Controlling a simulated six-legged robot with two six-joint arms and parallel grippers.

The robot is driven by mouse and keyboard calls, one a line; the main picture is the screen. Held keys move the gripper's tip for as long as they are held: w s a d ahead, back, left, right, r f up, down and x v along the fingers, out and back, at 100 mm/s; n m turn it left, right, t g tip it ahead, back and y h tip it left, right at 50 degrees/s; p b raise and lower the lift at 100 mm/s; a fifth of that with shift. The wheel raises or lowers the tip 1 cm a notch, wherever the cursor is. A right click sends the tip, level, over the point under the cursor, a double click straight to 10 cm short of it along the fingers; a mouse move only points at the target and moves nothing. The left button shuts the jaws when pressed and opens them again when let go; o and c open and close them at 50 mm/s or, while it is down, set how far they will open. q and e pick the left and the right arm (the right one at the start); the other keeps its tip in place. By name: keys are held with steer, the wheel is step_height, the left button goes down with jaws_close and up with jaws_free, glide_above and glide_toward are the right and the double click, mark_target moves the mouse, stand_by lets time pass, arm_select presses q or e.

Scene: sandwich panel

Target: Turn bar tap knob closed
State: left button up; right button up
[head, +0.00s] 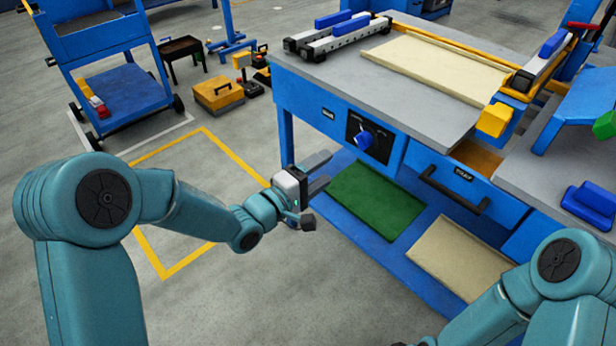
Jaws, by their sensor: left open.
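A blue round knob (365,139) sits on a black dial plate (380,133) on the front of the blue workbench, below the grey top. My left gripper (322,172) is open and empty, left of the knob and a little lower in the picture, apart from it. Its two grey fingers point toward the bench front. The dial markings are too small to read. My right arm (560,262) comes in at the lower right; its gripper is out of the frame.
A drawer with a black handle (453,190) stands partly open right of the knob. A green panel (375,201) and a beige panel (459,257) lie on the lower shelf. The grey bench top (345,88) overhangs the knob.

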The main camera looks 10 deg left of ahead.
arm_select(q)
steer(key=v, duration=0.3)
steer(key=shift+s+a, duration=0.2)
steer(key=shift+s, duration=0.15)
steer(key=s+a+f+n+g+y, duration=0.1)
steer(key=s+f+g+y, duration=0.15)
steer(key=f, duration=0.75)
steer(key=s+f+n+g+y, duration=0.1)
steer(key=s+f+g+y, duration=0.15)
steer(key=f, duration=0.65)
steer(key=s+a+f+m+g+y, duration=0.1)
steer(key=s+f+m+g, duration=0.45)
steer(key=s, duration=0.45)
steer(key=s+a+f+m+g+y, duration=0.1)
steer(key=s+f+m+g, duration=0.3)
steer(key=s+f, duration=0.45)
step_height(320, 180, up, 21)
steer(key=s+m+p, duration=0.1)
steer(key=s+p, duration=0.1)
steer(key=p, duration=1.7)
steer(key=shift+d, duration=0.2)
